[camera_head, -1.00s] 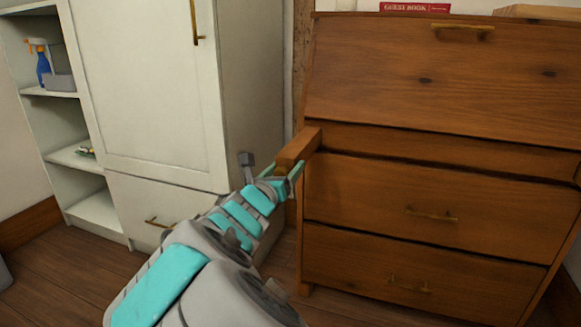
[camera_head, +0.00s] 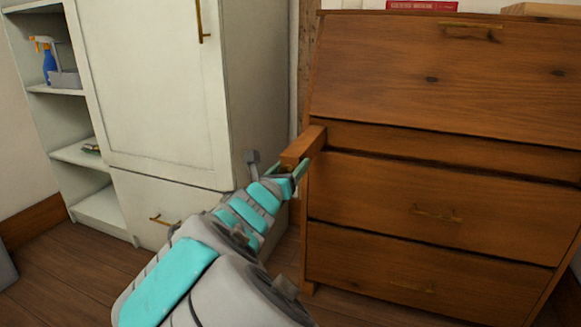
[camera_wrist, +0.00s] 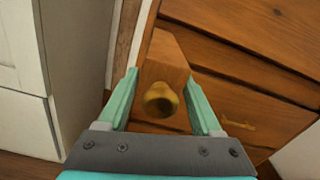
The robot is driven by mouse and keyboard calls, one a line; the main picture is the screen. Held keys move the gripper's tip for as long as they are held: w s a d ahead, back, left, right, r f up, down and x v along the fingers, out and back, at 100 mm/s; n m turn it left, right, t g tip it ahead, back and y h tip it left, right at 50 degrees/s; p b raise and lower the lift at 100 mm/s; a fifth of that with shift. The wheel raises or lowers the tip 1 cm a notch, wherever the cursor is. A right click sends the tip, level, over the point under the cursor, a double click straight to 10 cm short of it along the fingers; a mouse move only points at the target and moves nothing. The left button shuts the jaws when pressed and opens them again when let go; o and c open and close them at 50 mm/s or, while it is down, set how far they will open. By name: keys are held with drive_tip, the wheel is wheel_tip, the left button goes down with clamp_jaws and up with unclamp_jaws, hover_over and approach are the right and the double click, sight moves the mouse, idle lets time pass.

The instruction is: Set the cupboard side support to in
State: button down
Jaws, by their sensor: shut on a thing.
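The cupboard side support (camera_head: 304,145) is a wooden bar sticking out of the front left of the brown wooden cupboard (camera_head: 430,190), below its sloping front panel. In the wrist view the support (camera_wrist: 165,58) points at the camera, with a round brass knob (camera_wrist: 160,100) on its end. My gripper (camera_head: 290,176) is at the outer end of the support. The knob is hidden in the head view.
A white cabinet (camera_head: 150,90) with brass handles stands close on the left. Open shelves (camera_head: 85,154) beside it hold a blue spray bottle (camera_head: 48,62). A red book (camera_head: 422,5) lies on the cupboard. Some wooden floor (camera_head: 60,270) is clear at the lower left.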

sight(308, 145)
drive_tip(key=shift+w, duration=0.1)
idle(0.3)
drive_tip(key=p+x, duration=0.3)
drive_tip(key=x, duration=1)
drive_tip(key=shift+r+p, duration=0.1)
drive_tip(key=shift+p, duration=0.25)
drive_tip(key=shift+w+d, duration=0.1)
drive_tip(key=shift+w, duration=0.45)
drive_tip(key=shift+c, duration=2.2)
unclamp_jaws()
drive_tip(key=shift+v, duration=3.95)
